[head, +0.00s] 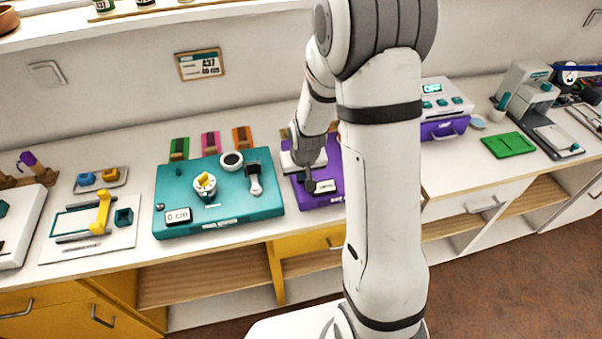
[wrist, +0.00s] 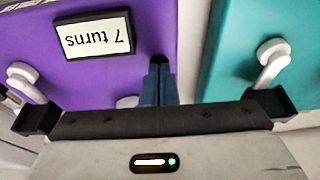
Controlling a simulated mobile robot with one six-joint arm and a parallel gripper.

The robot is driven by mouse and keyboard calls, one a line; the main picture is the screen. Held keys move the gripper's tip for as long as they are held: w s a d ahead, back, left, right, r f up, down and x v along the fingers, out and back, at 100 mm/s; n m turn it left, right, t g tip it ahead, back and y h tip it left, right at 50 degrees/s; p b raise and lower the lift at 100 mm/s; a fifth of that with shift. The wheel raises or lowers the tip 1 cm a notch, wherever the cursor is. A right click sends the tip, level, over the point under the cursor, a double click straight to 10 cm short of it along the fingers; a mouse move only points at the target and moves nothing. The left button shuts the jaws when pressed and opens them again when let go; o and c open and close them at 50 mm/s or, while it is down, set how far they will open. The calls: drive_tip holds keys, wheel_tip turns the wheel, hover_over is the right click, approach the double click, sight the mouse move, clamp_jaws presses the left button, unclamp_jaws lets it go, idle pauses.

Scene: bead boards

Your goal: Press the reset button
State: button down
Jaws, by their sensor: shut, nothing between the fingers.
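The purple board (wrist: 115,75) fills much of the wrist view, and it also shows in the head view (head: 330,170), partly behind my arm. Its display (wrist: 94,35) shows "7 turns", upside down in the wrist view. My gripper (wrist: 159,66) is shut and empty, its fingertips over the purple board beside the display, at the edge nearest the teal board. In the head view my gripper (head: 309,186) points down at the purple board. A dark spot lies at the fingertips; I cannot tell whether it is the reset button or whether they touch it.
The teal board (head: 220,190) with a dial, a lever and a "0 cm" display stands left of the purple board. A purple and white device (head: 440,110) reading "OFF" stands to the right.

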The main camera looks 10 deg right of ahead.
drive_tip(key=shift+s+f+b, duration=0.1)
drive_tip(key=shift+f+b, duration=0.6)
drive_tip(key=shift+f, duration=0.05)
drive_tip(key=shift+s, duration=0.25)
drive_tip(key=shift+f, duration=0.1)
drive_tip(key=shift+r+p, duration=0.3)
drive_tip(key=shift+r, duration=0.05)
drive_tip(key=r+p, duration=0.2)
drive_tip(key=r, duration=0.3)
drive_tip(key=shift+w, duration=0.2)
drive_tip(key=v, duration=0.9)
drive_tip(key=shift+b, duration=0.35)
drive_tip(key=shift+r, duration=0.15)
